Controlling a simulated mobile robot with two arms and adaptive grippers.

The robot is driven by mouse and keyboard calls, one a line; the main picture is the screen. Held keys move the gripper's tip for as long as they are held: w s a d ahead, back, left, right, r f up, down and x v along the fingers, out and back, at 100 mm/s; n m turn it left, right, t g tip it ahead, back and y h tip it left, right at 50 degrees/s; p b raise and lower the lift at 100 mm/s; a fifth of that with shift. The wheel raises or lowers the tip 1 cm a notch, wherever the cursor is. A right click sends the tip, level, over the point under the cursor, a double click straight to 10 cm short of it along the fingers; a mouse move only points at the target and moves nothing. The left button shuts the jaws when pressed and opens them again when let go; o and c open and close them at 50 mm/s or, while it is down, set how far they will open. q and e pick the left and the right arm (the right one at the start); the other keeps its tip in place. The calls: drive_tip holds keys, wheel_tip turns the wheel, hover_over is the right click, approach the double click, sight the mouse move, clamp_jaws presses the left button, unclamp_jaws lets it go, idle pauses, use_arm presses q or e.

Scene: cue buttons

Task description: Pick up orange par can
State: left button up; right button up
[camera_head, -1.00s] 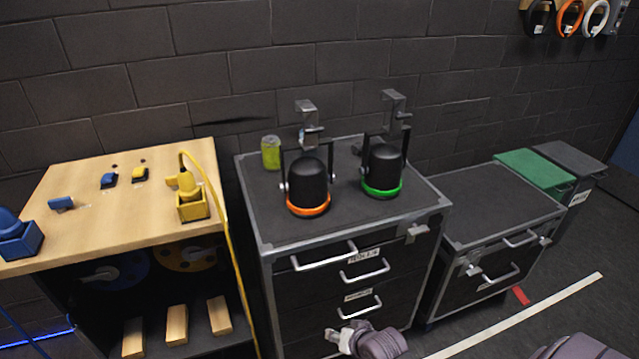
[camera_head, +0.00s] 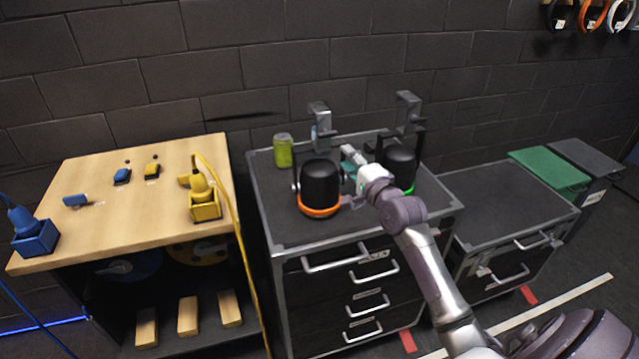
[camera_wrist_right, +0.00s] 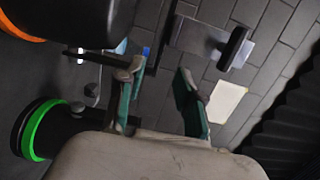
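The orange par can (camera_head: 320,186) is a black can with an orange rim, standing on the dark case top, with a yoke and grey clamp (camera_head: 320,120) above it. In the right wrist view its black body (camera_wrist_right: 75,18) fills the upper left corner. A green-rimmed par can (camera_head: 398,165) stands to its right, partly hidden by my right arm. My right gripper (camera_head: 349,167) is between the two cans, close beside the orange one. In the wrist view its teal-padded fingers (camera_wrist_right: 158,98) are apart, with no object clearly held. My left gripper is not in view.
A yellow-green drink can (camera_head: 283,151) stands behind the orange can. A wooden-topped table (camera_head: 130,215) to the left carries blue and yellow connectors, with a yellow cable (camera_head: 236,240) hanging down. A lower case (camera_head: 500,200) to the right has a clear top. A block wall is behind.

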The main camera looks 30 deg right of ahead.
sight(335, 146)
drive_tip(key=w, duration=0.2)
drive_tip(key=w+p, duration=0.1)
drive_tip(key=w, duration=0.2)
drive_tip(key=w+p, duration=0.1)
drive_tip(key=w, duration=0.2)
drive_tip(key=shift+d, duration=0.3)
drive_tip(key=shift+w+f, duration=0.1)
drive_tip(key=shift+w, duration=0.4)
drive_tip(key=shift+s, duration=0.1)
drive_tip(key=shift+c, duration=1)
clamp_jaws()
drive_tip(key=shift+r, duration=0.35)
drive_tip(key=shift+d, duration=0.1)
